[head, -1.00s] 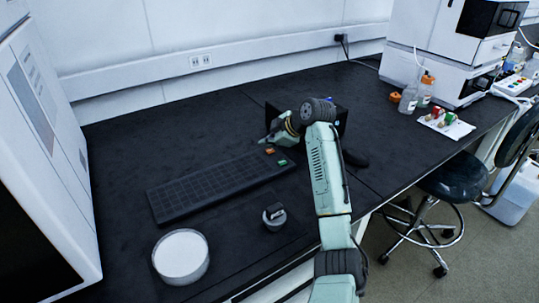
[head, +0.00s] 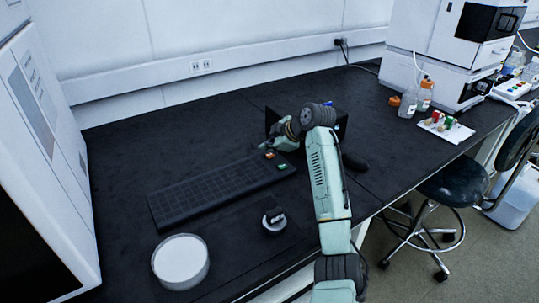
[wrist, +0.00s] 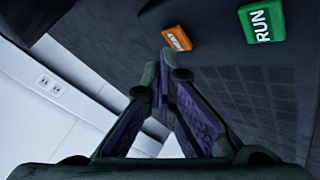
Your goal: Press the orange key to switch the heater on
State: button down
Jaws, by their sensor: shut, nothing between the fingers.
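The orange key (head: 269,155) sits at the right end of the dark keyboard (head: 205,195), beside a green key (head: 282,166). In the wrist view the orange key (wrist: 177,38) carries lettering too small to read surely, and the green key (wrist: 262,22) reads RUN. My gripper (head: 264,146) is shut and empty, its fingertips just behind the orange key in the head view. In the wrist view the closed fingertips (wrist: 168,60) point at the orange key, very near its edge. I cannot tell whether they touch it.
A dark box (head: 341,125) stands behind my wrist. A white instrument (head: 40,160) stands at left. Bottles (head: 407,103) stand far right. The back left bench is clear.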

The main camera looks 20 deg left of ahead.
aim_at(268, 156)
jog(key=shift+f, duration=0.1)
dwell(0.3)
jog(key=shift+f, duration=0.45)
dwell(0.3)
jog(key=shift+r, duration=0.55)
notch_tip(268, 156, up, 6)
jog(key=p, duration=0.4)
dwell(0.4)
